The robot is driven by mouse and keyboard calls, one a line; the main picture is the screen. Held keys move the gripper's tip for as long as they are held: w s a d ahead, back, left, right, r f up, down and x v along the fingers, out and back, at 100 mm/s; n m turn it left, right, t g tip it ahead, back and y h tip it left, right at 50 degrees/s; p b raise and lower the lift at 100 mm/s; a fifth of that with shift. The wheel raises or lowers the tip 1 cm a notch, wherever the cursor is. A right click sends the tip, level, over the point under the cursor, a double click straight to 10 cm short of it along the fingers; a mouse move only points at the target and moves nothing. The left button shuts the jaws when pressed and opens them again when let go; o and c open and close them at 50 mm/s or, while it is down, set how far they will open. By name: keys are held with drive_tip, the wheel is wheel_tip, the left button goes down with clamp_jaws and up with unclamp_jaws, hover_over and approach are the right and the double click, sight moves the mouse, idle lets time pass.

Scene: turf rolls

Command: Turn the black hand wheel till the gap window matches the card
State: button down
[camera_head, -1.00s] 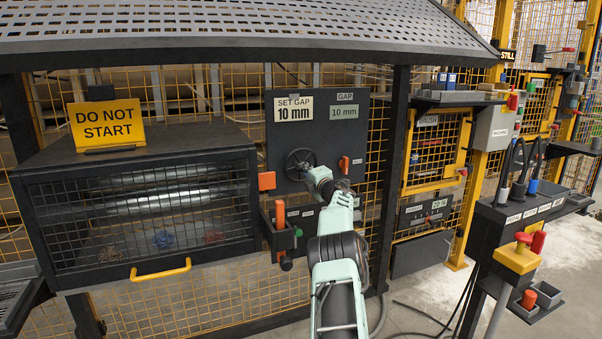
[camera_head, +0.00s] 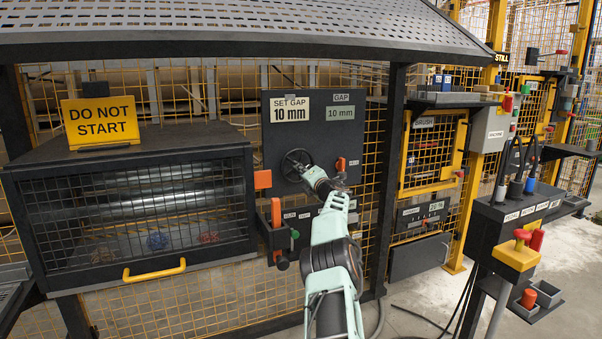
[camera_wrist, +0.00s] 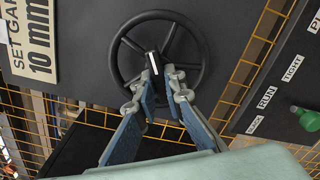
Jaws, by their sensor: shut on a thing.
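The black hand wheel (camera_head: 296,160) sits on a dark panel; in the wrist view its rim and spokes (camera_wrist: 160,15) surround my fingertips. My gripper (camera_wrist: 163,76) is shut on the wheel at its middle, beside a white mark. In the head view my gripper (camera_head: 309,173) covers the wheel's lower right. The SET GAP card (camera_head: 290,108) above the wheel reads 10 mm. The gap window (camera_head: 341,113) to its right also reads 10 mm. The exact contact between fingers and hub is partly hidden.
An orange-red lever (camera_head: 341,164) is right of the wheel. A meshed cabinet (camera_head: 140,205) with a DO NOT START sign (camera_head: 100,121) stands left. A pedestal (camera_head: 515,215) stands right.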

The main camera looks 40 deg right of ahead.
drive_tip(key=shift+r, duration=0.1)
drive_tip(key=c, duration=2)
unclamp_jaws()
drive_tip(key=shift+s, duration=0.1)
drive_tip(key=shift+v, duration=5.9)
